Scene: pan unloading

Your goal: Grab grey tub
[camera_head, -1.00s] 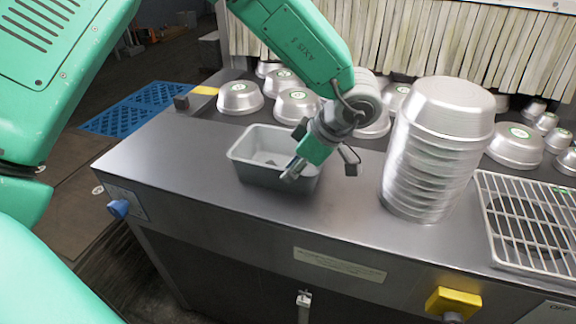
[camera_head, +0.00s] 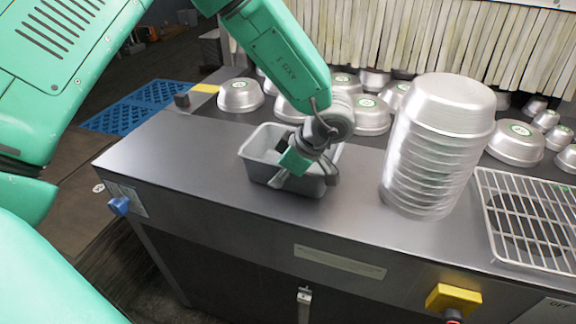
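The grey tub (camera_head: 256,170) is an open rectangular container standing on the steel counter, left of the pan stack. My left gripper (camera_head: 304,180) is low over the tub's front right part and hides some of its inside and front rim. Its two fingers stand apart, one in front of the tub's front wall and one near its right end. I cannot tell whether either finger presses on a wall. My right gripper is not in view.
A tall stack of metal pans (camera_head: 435,150) stands close to the right of the gripper. Several upturned round pans (camera_head: 240,96) sit behind the tub. A wire rack (camera_head: 530,215) is at the right. The counter (camera_head: 170,160) is clear to the left.

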